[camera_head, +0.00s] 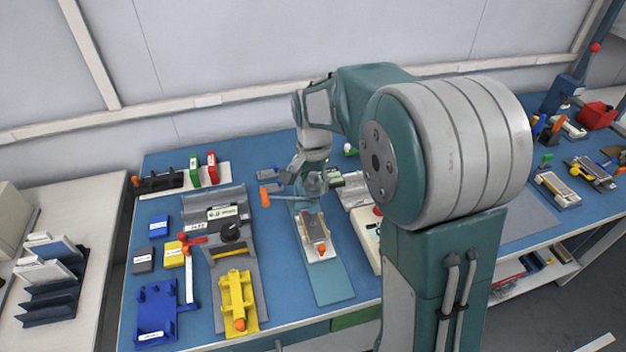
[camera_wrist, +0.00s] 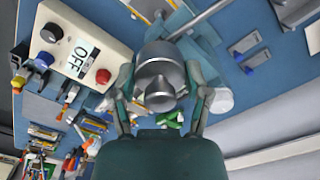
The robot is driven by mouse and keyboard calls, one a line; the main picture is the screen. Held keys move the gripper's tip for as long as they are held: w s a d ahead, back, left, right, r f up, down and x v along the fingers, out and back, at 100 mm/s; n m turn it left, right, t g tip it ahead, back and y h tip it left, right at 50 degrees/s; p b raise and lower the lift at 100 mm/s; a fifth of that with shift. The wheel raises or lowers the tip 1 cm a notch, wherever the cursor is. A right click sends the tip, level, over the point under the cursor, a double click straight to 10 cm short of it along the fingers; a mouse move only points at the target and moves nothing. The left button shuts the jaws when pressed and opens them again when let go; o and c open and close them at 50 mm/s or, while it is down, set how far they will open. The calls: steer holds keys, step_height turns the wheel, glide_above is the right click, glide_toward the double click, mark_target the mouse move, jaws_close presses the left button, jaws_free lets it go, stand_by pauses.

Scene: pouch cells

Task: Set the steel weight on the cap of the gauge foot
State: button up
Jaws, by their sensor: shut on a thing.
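The steel weight (camera_wrist: 160,80) is a shiny grey cylinder, seen close up in the wrist view. My gripper (camera_wrist: 161,98) is shut on it, with one finger on each side. In the head view my gripper (camera_head: 314,196) hangs above the long pale-blue plate, over the far end of the pouch-cell fixture (camera_head: 318,236). A thin bar with an orange end (camera_head: 265,197) reaches in from the left near my gripper. The gauge foot and its cap cannot be made out; my gripper and the weight cover that spot. I cannot tell whether the weight touches anything below.
A control box (camera_wrist: 68,50) with a display reading OFF, a dark knob and a red button stands close by. A yellow fixture (camera_head: 237,300), a blue fixture (camera_head: 157,308) and small blocks crowd the bench's left. The near end of the pale-blue plate (camera_head: 332,286) is bare.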

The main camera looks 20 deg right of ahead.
mark_target(313, 174)
steer(key=o, duration=1.4)
steer(key=shift+f, duration=0.1)
step_height(313, 174, up, 12)
steer(key=shift+w, duration=0.1)
